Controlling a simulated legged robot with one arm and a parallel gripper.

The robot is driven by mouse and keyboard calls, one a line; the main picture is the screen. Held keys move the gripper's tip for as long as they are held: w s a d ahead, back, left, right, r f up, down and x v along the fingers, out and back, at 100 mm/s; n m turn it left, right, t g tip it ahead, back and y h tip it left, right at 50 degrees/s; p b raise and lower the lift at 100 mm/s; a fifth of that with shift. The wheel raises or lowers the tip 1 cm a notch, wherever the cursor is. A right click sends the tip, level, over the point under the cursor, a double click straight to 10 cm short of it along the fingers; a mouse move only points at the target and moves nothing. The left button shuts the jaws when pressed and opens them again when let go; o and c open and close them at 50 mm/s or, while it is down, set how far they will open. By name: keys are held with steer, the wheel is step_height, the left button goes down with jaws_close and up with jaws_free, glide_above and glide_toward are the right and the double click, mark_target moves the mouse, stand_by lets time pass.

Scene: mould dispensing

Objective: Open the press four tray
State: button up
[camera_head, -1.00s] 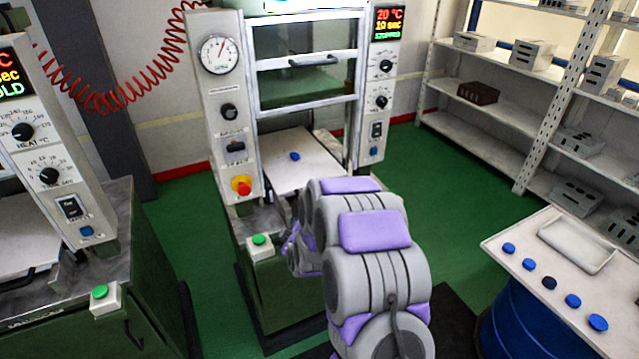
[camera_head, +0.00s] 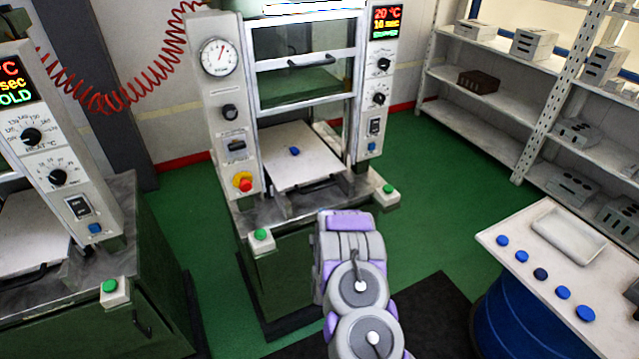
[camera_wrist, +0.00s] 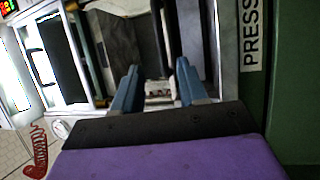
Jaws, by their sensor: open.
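The middle press has a white tray (camera_head: 312,168) lying flat at its base, below the upper window door, with a small blue piece (camera_head: 294,151) on it. A dark handle bar (camera_head: 318,187) runs along the tray's front edge. My arm stands in front of the press, and its end is hidden in the head view. In the wrist view my gripper (camera_wrist: 157,85) is open, with its two blue fingers apart. A pale metal part of the press shows between and beyond them; I cannot tell if it is the tray. No hold is visible.
Green buttons sit on both front corners of the press, at left (camera_head: 261,235) and right (camera_head: 388,189). Another press (camera_head: 60,190) stands at left. A table (camera_head: 495,235) with several blue pieces and a white dish is at right, before shelves (camera_head: 490,95). Green floor lies between.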

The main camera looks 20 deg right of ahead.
mark_target(320, 189)
steer(key=b+x, duration=0.1)
steer(key=x, duration=1.4)
steer(key=shift+w+d+r, duration=0.1)
steer(key=shift+w, duration=0.25)
steer(key=shift+c, duration=0.4)
jaws_close()
steer(key=shift+r, duration=0.1)
